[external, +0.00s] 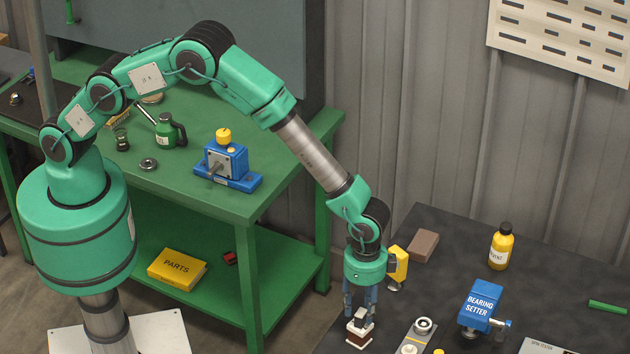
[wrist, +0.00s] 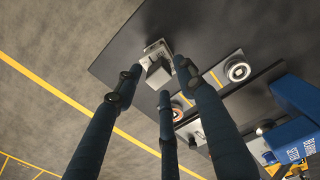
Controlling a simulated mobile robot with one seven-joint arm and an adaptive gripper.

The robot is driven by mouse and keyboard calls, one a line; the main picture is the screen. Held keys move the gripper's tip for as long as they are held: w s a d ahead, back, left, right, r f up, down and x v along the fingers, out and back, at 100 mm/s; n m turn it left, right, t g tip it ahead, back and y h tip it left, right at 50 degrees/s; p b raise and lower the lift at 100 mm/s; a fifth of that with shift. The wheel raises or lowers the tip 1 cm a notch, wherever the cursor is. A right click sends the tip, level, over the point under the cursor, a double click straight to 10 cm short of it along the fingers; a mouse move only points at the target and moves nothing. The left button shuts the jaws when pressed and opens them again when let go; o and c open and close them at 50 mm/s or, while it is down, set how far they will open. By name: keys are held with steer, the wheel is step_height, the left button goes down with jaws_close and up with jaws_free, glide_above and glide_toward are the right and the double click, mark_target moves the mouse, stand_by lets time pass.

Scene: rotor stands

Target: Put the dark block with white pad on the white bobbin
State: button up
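The dark block with white pad (external: 359,337) stands at the left front of the black table, with pale and dark parts stacked on it. In the wrist view its grey upper part (wrist: 158,72) lies between my fingertips. My gripper (external: 360,303) points straight down over it. Its three blue fingers are spread around the upper part, with a gap visible at the left finger; contact at the others is unclear. A round white piece with a dark centre, seemingly the white bobbin (external: 423,325), sits on a grey plate to the right. It also shows in the wrist view (wrist: 238,70).
The grey plate (external: 414,337) carries another pale round part. A blue bearing setter (external: 480,305) stands farther right. Behind are a brown block (external: 423,246) and a yellow bottle (external: 501,247). The table's left edge is close to my gripper.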

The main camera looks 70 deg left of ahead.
mark_target(362, 311)
step_height(362, 311, up, 12)
steer(key=shift+b, duration=0.45)
stand_by(0.6)
steer(key=s+a+r+n+t+h, duration=0.15)
steer(key=s+a+r, duration=0.25)
steer(key=a+r, duration=1.05)
steer(key=s+a+r+n+t+y, duration=0.1)
steer(key=s+a+r+n, duration=0.25)
steer(key=a+r, duration=1.1)
steer(key=s+a+r+n+t, duration=0.1)
steer(key=s+a+r, duration=0.1)
steer(key=s+a, duration=0.45)
steer(key=s+a+r+t, duration=0.1)
steer(key=s+a+r, duration=0.2)
steer(key=s+a, duration=0.35)
steer(key=s+a+f+n, duration=0.1)
steer(key=s+a, duration=0.3)
steer(key=s, duration=0.3)
steer(key=s+a+n+t, duration=0.1)
steer(key=s+a+n, duration=0.1)
steer(key=s+a, duration=0.3)
steer(key=shift+s+f, duration=0.4)
steer(key=shift+s, duration=0.8)
steer(key=shift+f, duration=0.1)
